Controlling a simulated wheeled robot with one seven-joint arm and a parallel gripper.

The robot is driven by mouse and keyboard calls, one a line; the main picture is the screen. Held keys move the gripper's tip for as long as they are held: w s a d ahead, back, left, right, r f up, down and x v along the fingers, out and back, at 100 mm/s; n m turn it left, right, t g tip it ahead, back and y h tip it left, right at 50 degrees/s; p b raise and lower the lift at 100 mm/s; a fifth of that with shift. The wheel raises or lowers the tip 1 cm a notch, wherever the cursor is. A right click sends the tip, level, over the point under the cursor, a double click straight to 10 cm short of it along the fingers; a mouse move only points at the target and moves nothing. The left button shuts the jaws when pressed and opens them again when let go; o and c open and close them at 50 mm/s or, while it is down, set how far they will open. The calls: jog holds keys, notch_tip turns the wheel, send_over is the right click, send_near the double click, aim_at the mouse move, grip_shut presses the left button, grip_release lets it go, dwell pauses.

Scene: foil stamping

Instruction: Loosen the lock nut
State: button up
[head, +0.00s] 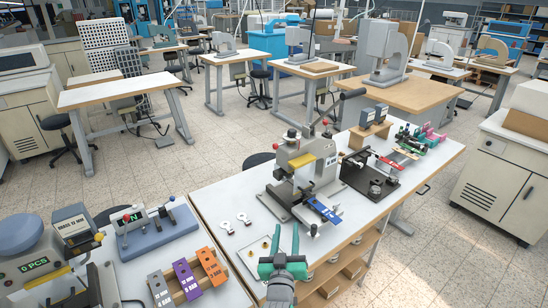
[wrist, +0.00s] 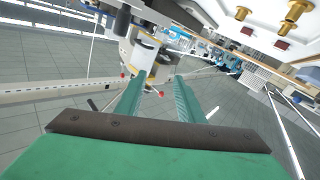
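My gripper (head: 283,238) has two green fingers. They are apart with nothing between them, above the front part of the white-topped bench (head: 222,194). In the wrist view the fingers (wrist: 158,82) also stand apart and empty. The grey stamping press (head: 290,160) stands on the bench beyond my gripper, with a yellow strip and a blue plate (head: 323,210) at its front. A dark round part (head: 291,134) sits on top of the press. I cannot pick out the lock nut for certain at this size. The press also shows tilted in the wrist view (wrist: 143,52).
Two white key-shaped tags (head: 226,227) and a white plate with brass pieces (head: 252,262) lie near my gripper. A black fixture (head: 375,183) is right of the press. Coloured blocks (head: 184,278) and a scale-like device (head: 38,262) stand left. Bare bench lies left of the press.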

aim_at(275, 147)
jog(key=w+a+r+m, duration=0.2)
jog(key=w+a+r, duration=0.1)
jog(key=w+r, duration=0.45)
jog(key=w+a+r+m, duration=0.1)
jog(key=w+a+r, duration=0.1)
jog(key=w+r, duration=0.5)
jog(key=shift+h, duration=0.3)
jog(key=w, duration=0.3)
jog(key=w+d, duration=0.1)
jog(key=w, duration=0.2)
jog(key=w+r, duration=0.1)
jog(key=w, duration=0.2)
jog(key=shift+w+d, duration=0.15)
grip_shut()
